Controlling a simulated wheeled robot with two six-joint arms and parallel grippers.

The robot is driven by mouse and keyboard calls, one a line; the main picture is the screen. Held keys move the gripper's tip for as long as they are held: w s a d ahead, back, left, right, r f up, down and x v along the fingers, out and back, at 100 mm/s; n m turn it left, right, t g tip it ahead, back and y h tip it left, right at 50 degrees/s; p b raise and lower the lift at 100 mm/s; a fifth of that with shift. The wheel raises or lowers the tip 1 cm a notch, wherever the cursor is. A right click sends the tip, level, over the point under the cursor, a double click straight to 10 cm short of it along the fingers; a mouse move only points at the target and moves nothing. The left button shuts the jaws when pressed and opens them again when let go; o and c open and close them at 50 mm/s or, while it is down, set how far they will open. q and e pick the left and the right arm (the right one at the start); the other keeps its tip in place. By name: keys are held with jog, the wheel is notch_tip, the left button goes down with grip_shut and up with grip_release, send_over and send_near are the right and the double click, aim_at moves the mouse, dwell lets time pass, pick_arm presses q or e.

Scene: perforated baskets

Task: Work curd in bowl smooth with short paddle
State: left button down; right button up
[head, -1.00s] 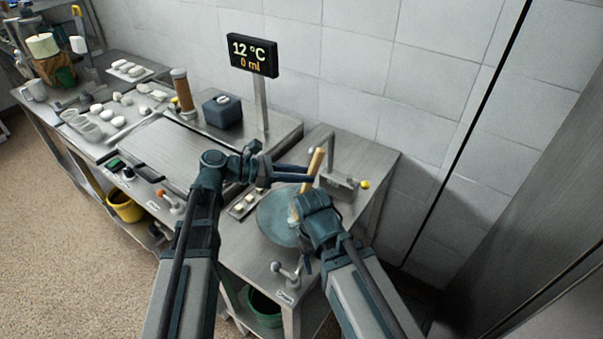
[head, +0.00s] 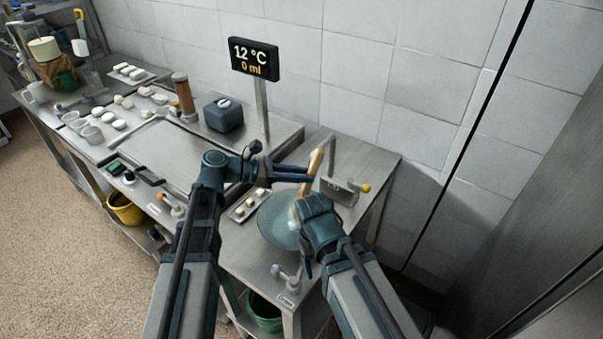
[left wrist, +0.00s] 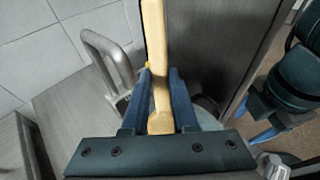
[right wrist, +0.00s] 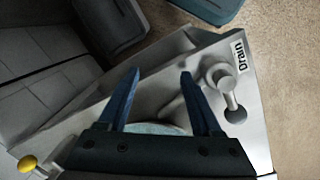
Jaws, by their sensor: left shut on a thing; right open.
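The wooden paddle (head: 316,160) stands tilted over the bowl, its lower part behind my right wrist. My left gripper (head: 309,174) is shut on it; the left wrist view shows the paddle (left wrist: 155,40) between both fingers. The wide grey-green bowl (head: 272,222) sits on the right-hand table, partly covered by my right arm. A pale patch, perhaps curd, shows near the paddle's lower end; most of the bowl's contents are hidden. My right gripper (right wrist: 160,72) is open and empty at the bowl's front side. The bowl's edge (right wrist: 160,128) shows behind its fingers.
A small tray (head: 240,212) with white pieces lies left of the bowl. A spout with a yellow knob (head: 366,188) stands behind it. A drain valve (head: 287,275) is at the front edge. The display (head: 254,60) reads 12 °C, 0 ml. A green bucket (head: 264,312) stands below.

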aim_at(315, 158)
pick_arm(q)
jog(key=shift+s+d+r, duration=0.1)
jog(key=shift+s+r, duration=0.05)
jog(key=shift+s, duration=0.65)
jog(key=shift+w, duration=0.2)
jog(key=shift+w, duration=0.85)
notch_tip(315, 158, up, 9)
jog(key=p, duration=0.9)
jog(key=shift+f, duration=0.3)
jog(key=s+f+b, duration=0.1)
jog(key=f+b, duration=0.1)
jog(key=shift+s+f+b, duration=0.1)
jog(key=shift+b, duration=0.25)
